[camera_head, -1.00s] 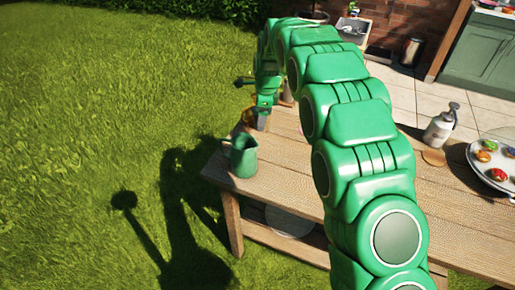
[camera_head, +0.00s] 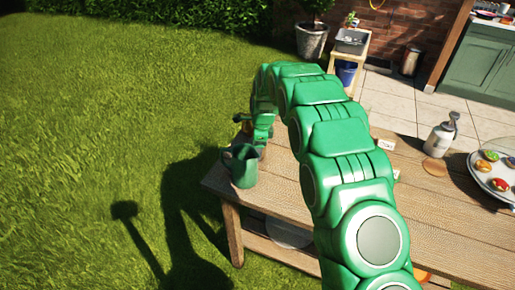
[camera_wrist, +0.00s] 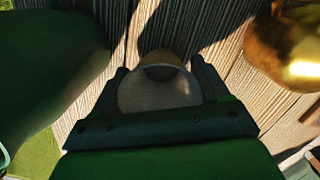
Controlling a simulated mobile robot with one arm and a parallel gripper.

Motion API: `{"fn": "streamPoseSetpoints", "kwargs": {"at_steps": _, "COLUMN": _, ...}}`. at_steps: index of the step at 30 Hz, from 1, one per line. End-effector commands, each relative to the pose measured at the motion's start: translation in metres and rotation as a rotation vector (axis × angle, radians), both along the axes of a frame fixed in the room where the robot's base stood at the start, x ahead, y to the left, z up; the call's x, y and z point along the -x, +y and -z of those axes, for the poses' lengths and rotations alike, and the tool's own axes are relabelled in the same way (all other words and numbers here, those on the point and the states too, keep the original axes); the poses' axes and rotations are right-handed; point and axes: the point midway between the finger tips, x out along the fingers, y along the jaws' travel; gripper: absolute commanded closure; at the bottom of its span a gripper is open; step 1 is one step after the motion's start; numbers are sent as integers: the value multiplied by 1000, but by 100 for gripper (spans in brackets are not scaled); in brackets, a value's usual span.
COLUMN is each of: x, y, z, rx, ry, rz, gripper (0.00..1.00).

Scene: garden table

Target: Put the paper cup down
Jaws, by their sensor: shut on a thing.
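My gripper (camera_wrist: 160,76) is shut on the paper cup (camera_wrist: 158,93), which shows pale and rounded between the two fingers in the wrist view. Wooden planks lie right below it; I cannot tell whether its base touches them. In the head view my gripper (camera_head: 262,142) is low over the left end of the wooden table (camera_head: 290,195), just behind the green jug (camera_head: 241,168). The cup cannot be made out clearly there.
The jug stands close beside my gripper, and a blurred dark green shape fills the wrist view's left. A shiny gold object (camera_wrist: 288,48) is close on the right. A pump bottle (camera_head: 440,138) and a plate of colourful items (camera_head: 493,172) stand further right on the table.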

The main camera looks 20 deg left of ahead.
Motion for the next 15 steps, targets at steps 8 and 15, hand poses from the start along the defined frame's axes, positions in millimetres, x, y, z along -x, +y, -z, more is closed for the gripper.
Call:
{"fn": "streamPoseSetpoints", "kwargs": {"at_steps": 8, "x": 0, "y": 0, "z": 3, "rx": 0, "ry": 0, "rz": 0, "gripper": 53}}
{"fn": "streamPoseSetpoints", "kwargs": {"at_steps": 15, "x": 0, "y": 0, "z": 6, "rx": 1, "ry": 0, "rz": 0, "gripper": 12}}
